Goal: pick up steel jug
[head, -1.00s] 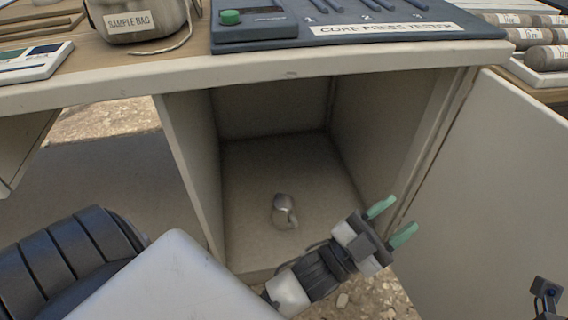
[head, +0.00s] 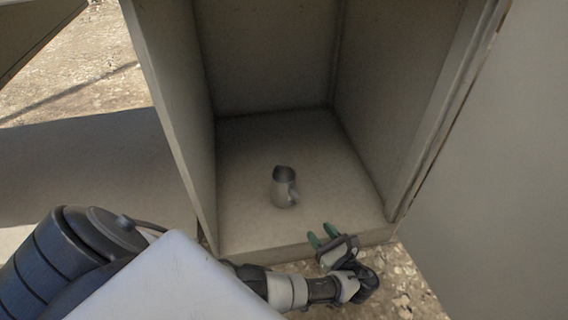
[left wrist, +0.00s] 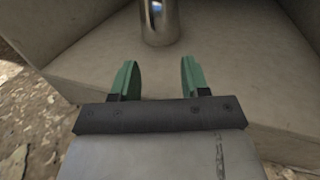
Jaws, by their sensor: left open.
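The steel jug (head: 283,187) stands upright on the floor of the open cabinet, its handle toward the right. In the left wrist view the lower part of the jug (left wrist: 160,24) shows at the top, beyond the fingertips; its rim is out of frame there. My left gripper (head: 322,236) is at the front edge of the cabinet floor, just in front and to the right of the jug. Its green fingers (left wrist: 158,76) are apart with nothing between them, and they point toward the jug without touching it. My right gripper is not in view.
The cabinet's left wall (head: 178,120) and right wall (head: 425,110) bound the space. The open door (head: 500,170) stands at the right. The cabinet floor (head: 330,170) around the jug is clear. Stony ground lies below the front edge.

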